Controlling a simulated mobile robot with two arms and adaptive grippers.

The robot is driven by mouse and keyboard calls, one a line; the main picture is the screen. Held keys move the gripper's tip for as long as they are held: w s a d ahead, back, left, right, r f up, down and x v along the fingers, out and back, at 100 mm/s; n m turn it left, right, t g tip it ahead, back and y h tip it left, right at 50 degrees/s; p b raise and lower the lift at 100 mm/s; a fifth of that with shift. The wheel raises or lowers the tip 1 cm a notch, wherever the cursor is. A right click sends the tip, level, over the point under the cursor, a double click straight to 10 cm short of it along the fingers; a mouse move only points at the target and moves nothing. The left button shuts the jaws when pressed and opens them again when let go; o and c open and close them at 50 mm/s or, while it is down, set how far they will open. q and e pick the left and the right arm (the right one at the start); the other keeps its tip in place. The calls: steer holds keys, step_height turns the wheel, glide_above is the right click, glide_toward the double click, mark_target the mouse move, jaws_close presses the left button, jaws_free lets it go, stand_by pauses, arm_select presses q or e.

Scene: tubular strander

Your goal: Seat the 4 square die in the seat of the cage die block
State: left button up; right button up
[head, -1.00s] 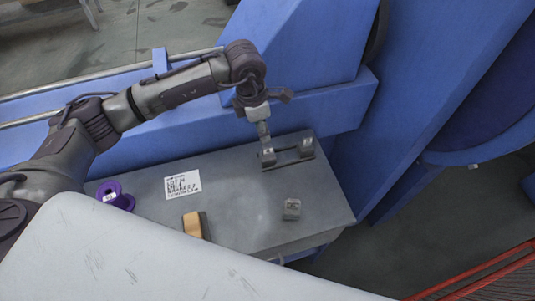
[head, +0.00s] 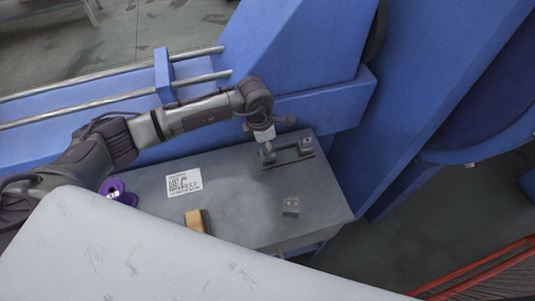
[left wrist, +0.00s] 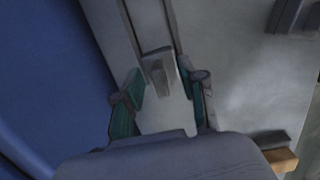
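A dark rack (head: 288,161) lies at the back of the grey table. A small grey block (head: 306,146) with a dark mark on top stands at its right end. My left gripper (head: 266,150) points down over the rack's left end. In the left wrist view, the teal-padded fingers of my left gripper (left wrist: 166,92) are apart, with a grey upright piece (left wrist: 160,72) just ahead of and between them. Contact is not visible. Another grey block (head: 291,206) sits alone on the table, and shows in part in the left wrist view (left wrist: 293,14). I cannot read which die is which.
A printed white sheet (head: 184,183), a purple spool (head: 121,194) and an orange-brown piece (head: 196,221) lie to the left on the table. Blue machine frames (head: 330,110) stand behind and right. A pale panel (head: 150,250) covers the foreground. The table's middle is clear.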

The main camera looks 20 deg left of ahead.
arm_select(q)
jaws_close()
steer(key=shift+w+r, duration=0.1)
stand_by(0.3)
